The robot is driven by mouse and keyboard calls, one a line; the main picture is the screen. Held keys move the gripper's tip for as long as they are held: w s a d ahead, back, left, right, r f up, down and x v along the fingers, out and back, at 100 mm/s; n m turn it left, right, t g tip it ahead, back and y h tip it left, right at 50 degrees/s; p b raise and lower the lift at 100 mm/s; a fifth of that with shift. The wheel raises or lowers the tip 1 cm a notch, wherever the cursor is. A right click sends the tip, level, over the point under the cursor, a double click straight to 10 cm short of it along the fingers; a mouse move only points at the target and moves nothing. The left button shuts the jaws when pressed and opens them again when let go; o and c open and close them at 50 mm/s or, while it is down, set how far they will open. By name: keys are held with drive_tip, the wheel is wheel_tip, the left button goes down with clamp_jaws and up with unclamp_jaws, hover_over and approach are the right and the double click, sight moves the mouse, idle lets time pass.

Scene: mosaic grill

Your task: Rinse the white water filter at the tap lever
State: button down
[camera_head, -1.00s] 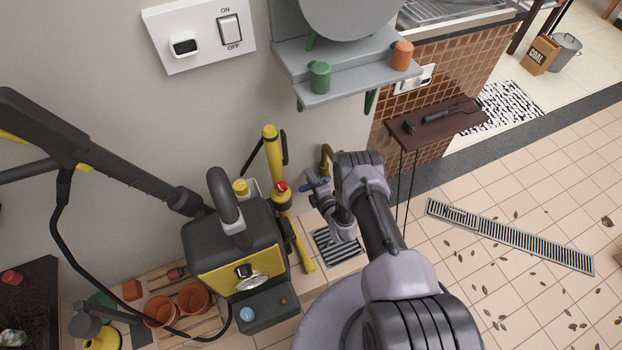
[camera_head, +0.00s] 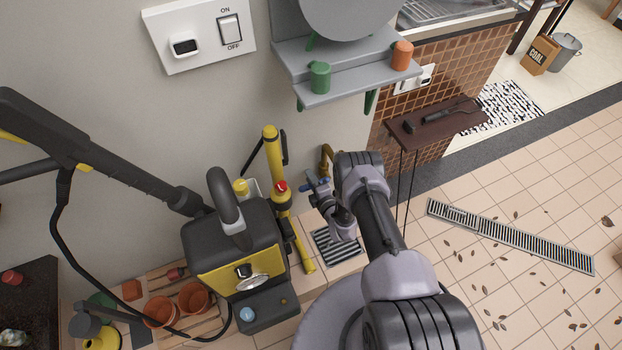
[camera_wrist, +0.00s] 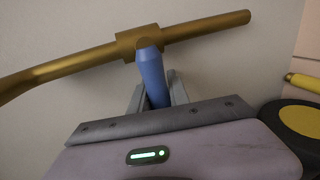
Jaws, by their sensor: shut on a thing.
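The brass tap (camera_head: 327,155) is on the wall behind my wrist, and its pipe crosses the wrist view (camera_wrist: 205,32). Its blue tap lever (camera_wrist: 151,72) points down toward my gripper (camera_wrist: 158,95). The two grey fingers stand on either side of the lever and are shut on it. In the head view, the blue lever (camera_head: 311,180) shows beside my gripper (camera_head: 318,190), partly hidden by the wrist. I cannot make out the white water filter in either view.
A floor drain grate (camera_head: 335,246) lies below the tap. A yellow and black pressure washer (camera_head: 237,260) and a yellow tube (camera_head: 272,155) stand close to the left. A dark narrow shelf (camera_head: 437,124) is to the right.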

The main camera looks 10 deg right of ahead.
drive_tip(key=m, duration=0.1)
drive_tip(key=r+m+y+p, duration=0.1)
drive_tip(key=shift+r+m, duration=0.3)
drive_tip(key=c, duration=1.2)
unclamp_jaws()
drive_tip(key=shift+c, duration=0.2)
drive_tip(key=shift+s, duration=0.1)
drive_tip(key=p+v, duration=0.6)
drive_tip(key=v, duration=1.1)
drive_tip(key=shift+d+r+p, duration=0.2)
drive_tip(key=shift+d+p, duration=0.05)
drive_tip(key=shift+p, duration=0.15)
drive_tip(key=shift+s, duration=0.1)
